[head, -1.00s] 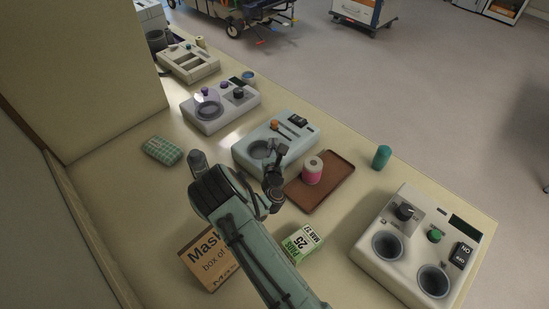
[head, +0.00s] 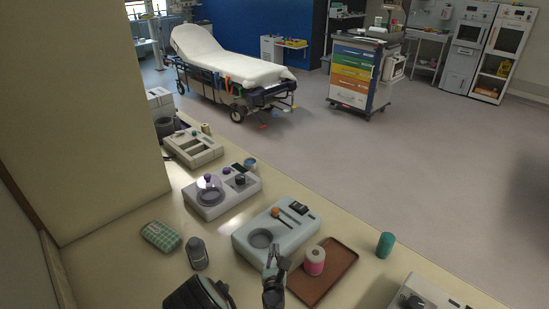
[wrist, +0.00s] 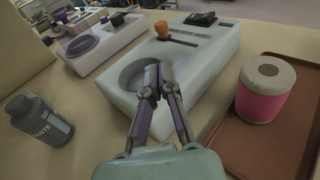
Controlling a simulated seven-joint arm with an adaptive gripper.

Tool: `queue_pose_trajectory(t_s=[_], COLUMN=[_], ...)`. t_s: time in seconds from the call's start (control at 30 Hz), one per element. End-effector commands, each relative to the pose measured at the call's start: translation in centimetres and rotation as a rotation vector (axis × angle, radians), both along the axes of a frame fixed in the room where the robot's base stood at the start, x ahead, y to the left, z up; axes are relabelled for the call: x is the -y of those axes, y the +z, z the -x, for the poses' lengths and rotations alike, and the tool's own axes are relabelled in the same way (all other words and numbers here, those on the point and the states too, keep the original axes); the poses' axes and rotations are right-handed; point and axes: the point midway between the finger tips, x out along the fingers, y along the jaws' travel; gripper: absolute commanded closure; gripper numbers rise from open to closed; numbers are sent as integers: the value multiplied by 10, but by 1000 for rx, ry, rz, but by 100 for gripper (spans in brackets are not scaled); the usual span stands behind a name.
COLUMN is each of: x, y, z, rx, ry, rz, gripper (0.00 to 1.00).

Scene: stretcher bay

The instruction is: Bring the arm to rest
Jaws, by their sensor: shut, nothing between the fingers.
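My gripper (wrist: 155,82) is shut and empty in the wrist view. Its fingertips lie in front of the round well of a pale blue-grey device (wrist: 200,70). In the head view my gripper (head: 274,257) is near the bottom edge, at the near side of that same device (head: 300,233). Whether the fingers touch the device, I cannot tell. Most of my arm is below the head view's edge.
A brown tray (head: 335,270) with a pink-banded roll (head: 315,262) is just right of my gripper. A dark bottle (head: 198,255) and a green patterned case (head: 161,236) stand left. A teal cylinder (head: 385,245) and other devices share the counter. A stretcher (head: 225,65) is beyond.

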Motion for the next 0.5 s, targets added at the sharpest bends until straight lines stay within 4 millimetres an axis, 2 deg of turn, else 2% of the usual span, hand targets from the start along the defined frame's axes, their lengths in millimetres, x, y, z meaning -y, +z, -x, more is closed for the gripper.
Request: queue_pose_trajectory(t_s=[0.07,0.17,0.27,0.3,0.33,0.4,0.5], x=[9,28,58,74,87,123,175], y=[1,32,95,124,145,188,233], z=[-2,-16,-32,-35,-36,-31,-9], rx=[2,58,165,210,241,301,366], ry=[-20,-78,-164,-203,-232,-327,-484], rz=[-1,-55,-167,-228,-280,-413,-660], gripper=[100,100,100,100,100,100,100])
